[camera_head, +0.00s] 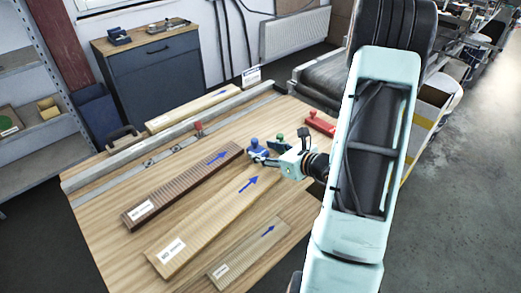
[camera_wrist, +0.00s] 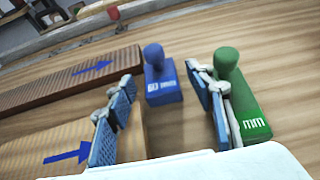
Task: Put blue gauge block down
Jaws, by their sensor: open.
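The blue gauge block (camera_wrist: 163,84), with a round knob on top, stands upright on the wooden table. In the wrist view it sits between and beyond the two fingertips of my gripper (camera_wrist: 165,105), which are spread apart. It also shows in the head view (camera_head: 256,146), just left of my gripper (camera_head: 268,160). A green gauge block (camera_wrist: 247,105) stands right of the right finger, close to it; whether they touch I cannot tell. In the head view the green block (camera_head: 280,137) is partly hidden behind my gripper.
A red gauge block (camera_head: 320,124) stands at the table's right. A dark brown board (camera_head: 180,188), a pale board (camera_head: 205,232) and a shorter board (camera_head: 248,255) lie left of and below my gripper, with blue arrows. A metal rail (camera_head: 165,145) runs along the back.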

